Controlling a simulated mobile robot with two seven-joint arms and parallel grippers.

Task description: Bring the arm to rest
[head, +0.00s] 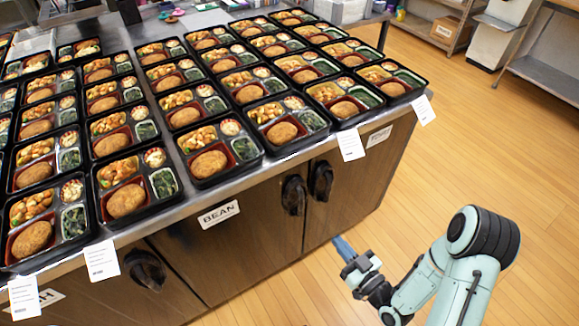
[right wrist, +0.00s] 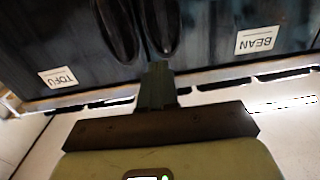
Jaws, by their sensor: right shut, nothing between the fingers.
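My right gripper (head: 343,246) is in the lower right of the head view, in front of the cabinet below the counter. Its fingers are shut together with nothing between them. In the right wrist view the closed fingers (right wrist: 157,85) point toward the dark cabinet doors, and I see no contact with them. My right arm (head: 455,265) is bent and hangs over the wooden floor. My left gripper does not show in either view.
A metal counter (head: 292,158) carries rows of bento trays (head: 208,163) filled with food. Below are cabinet doors with black handles (head: 293,194) and a BEAN label (head: 219,214). White paper tags (head: 350,145) hang at the counter edge. Open wooden floor (head: 480,150) lies to the right.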

